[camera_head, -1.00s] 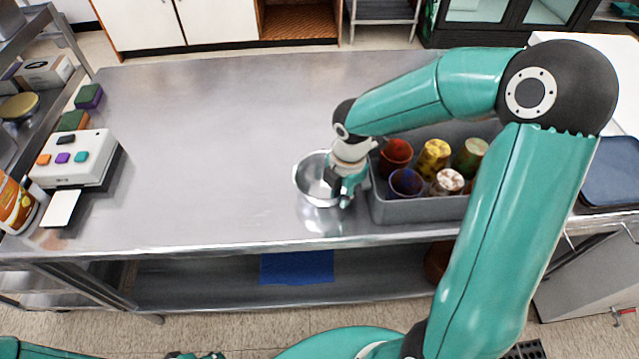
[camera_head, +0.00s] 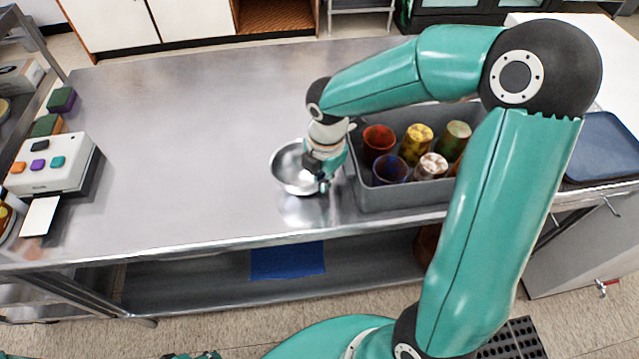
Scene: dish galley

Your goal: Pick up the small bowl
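The small bowl (camera_head: 288,168) is a shiny metal bowl, upright at the middle of the steel table, just left of the grey bin. My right gripper (camera_head: 319,180) points down at the bowl's right rim, with its dark fingertips overlapping that rim. It hides the right part of the bowl. I cannot tell whether the fingers are closed on the rim, nor whether the bowl's base touches the table. Small teal and dark parts at the bottom edge, likely my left gripper (camera_head: 192,356), are mostly cut off.
The grey bin (camera_head: 400,197) with several coloured cups stands close right of the gripper. A white device (camera_head: 52,172) with coloured buttons and two sponges (camera_head: 61,99) lie at the table's left end. A blue tray (camera_head: 603,147) is at far right. The table's left middle is clear.

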